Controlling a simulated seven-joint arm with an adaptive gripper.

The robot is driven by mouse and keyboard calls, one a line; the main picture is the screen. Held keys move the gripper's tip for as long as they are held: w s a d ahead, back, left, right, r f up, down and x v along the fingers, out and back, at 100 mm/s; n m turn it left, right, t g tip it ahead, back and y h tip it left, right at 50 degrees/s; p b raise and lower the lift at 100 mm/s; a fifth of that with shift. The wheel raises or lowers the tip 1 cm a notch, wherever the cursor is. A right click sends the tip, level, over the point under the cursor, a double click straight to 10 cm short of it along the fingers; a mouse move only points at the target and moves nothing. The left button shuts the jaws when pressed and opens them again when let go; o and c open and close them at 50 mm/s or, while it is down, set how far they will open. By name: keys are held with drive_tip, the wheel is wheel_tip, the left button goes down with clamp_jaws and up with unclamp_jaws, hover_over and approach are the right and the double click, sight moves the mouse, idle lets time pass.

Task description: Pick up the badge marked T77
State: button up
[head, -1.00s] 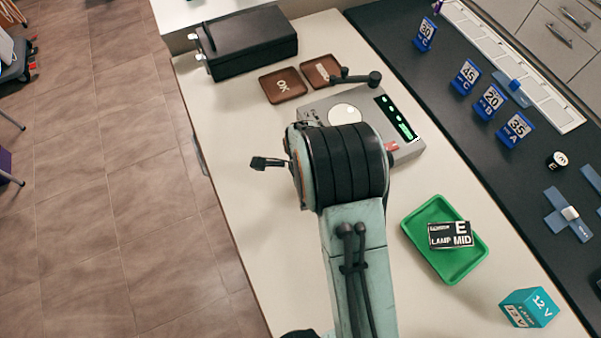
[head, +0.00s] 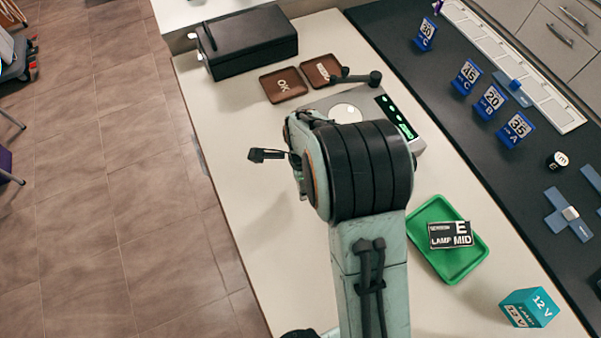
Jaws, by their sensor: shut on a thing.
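No badge marked T77 can be read in the head view. My arm's large grey-green and black joint (head: 365,170) fills the middle of the picture, over the pale bench.
A grey device (head: 345,100) with a green display stands behind my arm. Two brown trays (head: 283,84) and a black box (head: 248,45) are further back. A green tray (head: 420,215) holds a lamp card. A teal box (head: 528,308) stands front right. Blue numbered stands (head: 516,130) are right.

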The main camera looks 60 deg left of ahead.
drive_tip(key=s+d+r, duration=0.3)
drive_tip(key=d+r, duration=0.6)
drive_tip(key=d, duration=0.4)
drive_tip(key=shift+s+d+r, duration=0.15)
drive_tip(key=shift+r, duration=0.05)
